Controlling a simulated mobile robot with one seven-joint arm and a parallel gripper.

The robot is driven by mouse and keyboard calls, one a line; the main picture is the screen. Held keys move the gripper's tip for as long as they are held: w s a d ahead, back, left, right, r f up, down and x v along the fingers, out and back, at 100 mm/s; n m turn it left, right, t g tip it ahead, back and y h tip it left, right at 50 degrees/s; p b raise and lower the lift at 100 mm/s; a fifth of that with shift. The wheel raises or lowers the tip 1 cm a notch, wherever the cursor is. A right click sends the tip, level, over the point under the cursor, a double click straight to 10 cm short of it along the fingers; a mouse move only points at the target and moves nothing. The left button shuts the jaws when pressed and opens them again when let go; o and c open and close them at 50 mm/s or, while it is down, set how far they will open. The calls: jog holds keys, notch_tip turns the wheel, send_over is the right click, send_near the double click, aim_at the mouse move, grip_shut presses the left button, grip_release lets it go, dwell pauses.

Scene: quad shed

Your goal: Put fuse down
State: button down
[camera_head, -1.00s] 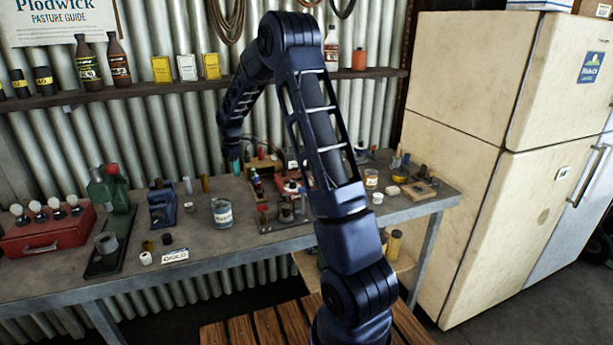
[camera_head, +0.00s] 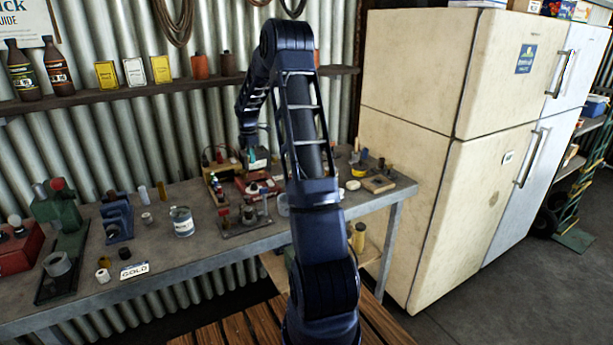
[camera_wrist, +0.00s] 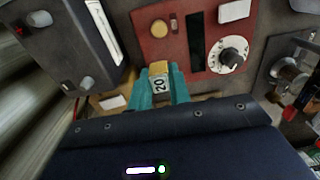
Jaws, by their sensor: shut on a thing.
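My gripper (camera_wrist: 159,80) has teal fingers and is shut on a small fuse (camera_wrist: 160,85). The fuse has a white label reading "20" and a yellow-tan end. In the wrist view the fuse appears in front of the lower edge of a red panel (camera_wrist: 180,55) with a white dial (camera_wrist: 229,62). I cannot tell whether it touches the panel. In the head view my arm reaches over the workbench (camera_head: 225,255), and the fuse is not clear there.
A grey instrument (camera_wrist: 65,45) stands left of the red panel in the wrist view. A tin (camera_head: 182,222), a blue device (camera_head: 116,220) and a "GOLD" card (camera_head: 134,270) sit on the bench left of my arm. A cream fridge (camera_head: 420,150) stands at right.

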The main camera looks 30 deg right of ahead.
jog(key=s+d, duration=0.2)
jog(key=d, duration=1.1)
jog(key=s+d, duration=0.2)
jog(key=d, duration=1)
jog(key=shift+s+f, duration=0.2)
jog(key=shift+f, duration=4.75)
jog(key=shift+f, duration=0.15)
jog(key=c, duration=1.3)
grip_release()
